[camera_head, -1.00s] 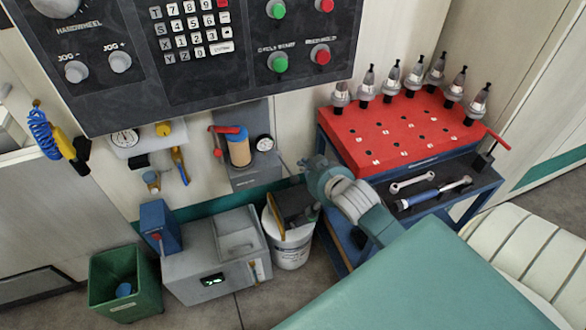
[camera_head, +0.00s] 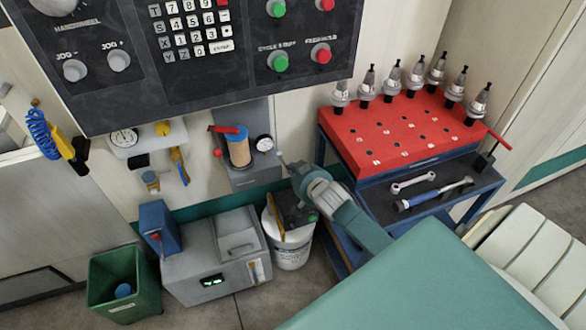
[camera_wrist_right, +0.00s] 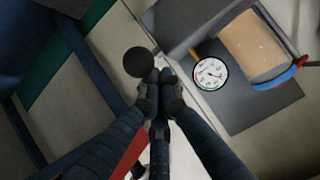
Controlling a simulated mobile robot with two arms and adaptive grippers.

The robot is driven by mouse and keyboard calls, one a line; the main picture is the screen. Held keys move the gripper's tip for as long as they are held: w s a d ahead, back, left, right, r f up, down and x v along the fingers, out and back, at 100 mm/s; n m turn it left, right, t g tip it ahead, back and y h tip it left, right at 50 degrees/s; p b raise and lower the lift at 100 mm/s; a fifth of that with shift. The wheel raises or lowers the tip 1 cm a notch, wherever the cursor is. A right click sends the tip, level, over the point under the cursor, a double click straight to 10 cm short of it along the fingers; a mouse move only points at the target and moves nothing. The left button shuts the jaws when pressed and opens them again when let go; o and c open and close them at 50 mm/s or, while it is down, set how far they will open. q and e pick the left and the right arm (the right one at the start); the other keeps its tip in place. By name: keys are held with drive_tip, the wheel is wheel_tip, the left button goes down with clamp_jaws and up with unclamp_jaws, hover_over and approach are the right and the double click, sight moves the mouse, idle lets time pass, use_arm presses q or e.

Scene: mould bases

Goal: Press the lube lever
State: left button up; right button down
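The lube unit (camera_head: 255,173) is on the wall below the control panel. It has an amber reservoir (camera_head: 239,151), a blue cap, a red lever (camera_head: 224,129) at its top and a round gauge (camera_head: 264,143). My right gripper (camera_head: 289,169) is just right of and below the gauge, apart from the red lever. In the right wrist view its fingers (camera_wrist_right: 158,80) come together and look shut. A dark round knob (camera_wrist_right: 138,62) shows by the fingertips; I cannot tell if it is touched. The gauge (camera_wrist_right: 210,73) and reservoir (camera_wrist_right: 255,45) are beyond. My left gripper is not in view.
A cart (camera_head: 390,190) with a red top tray (camera_head: 400,130) of tool holders stands to the right. A white bucket (camera_head: 290,250), a grey box unit (camera_head: 205,265) and a green bin (camera_head: 110,270) stand below. The control panel (camera_head: 200,50) overhangs above.

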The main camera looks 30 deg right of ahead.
drive_tip(key=shift+f, duration=0.1)
drive_tip(key=f, duration=0.1)
drive_tip(key=s+f, duration=0.1)
drive_tip(key=f, duration=0.3)
drive_tip(key=shift+s+a+b, duration=0.2)
drive_tip(key=shift+s+b, duration=0.15)
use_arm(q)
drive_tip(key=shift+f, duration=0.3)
use_arm(e)
drive_tip(key=shift+s+f, duration=0.1)
drive_tip(key=shift+f, duration=0.15)
drive_tip(key=shift+s, duration=0.1)
drive_tip(key=r+p, duration=0.4)
drive_tip(key=r, duration=0.1)
drive_tip(key=shift+w+d+p, duration=0.2)
drive_tip(key=shift+d+p, duration=0.1)
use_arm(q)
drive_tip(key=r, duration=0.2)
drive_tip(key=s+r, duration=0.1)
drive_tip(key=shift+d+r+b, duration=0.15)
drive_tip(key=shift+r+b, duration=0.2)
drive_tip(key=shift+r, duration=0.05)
use_arm(e)
drive_tip(key=s+a+r, duration=0.1)
drive_tip(key=s+r, duration=0.1)
drive_tip(key=s, duration=0.7)
drive_tip(key=shift+s+a, duration=0.3)
drive_tip(key=shift+s, duration=0.1)
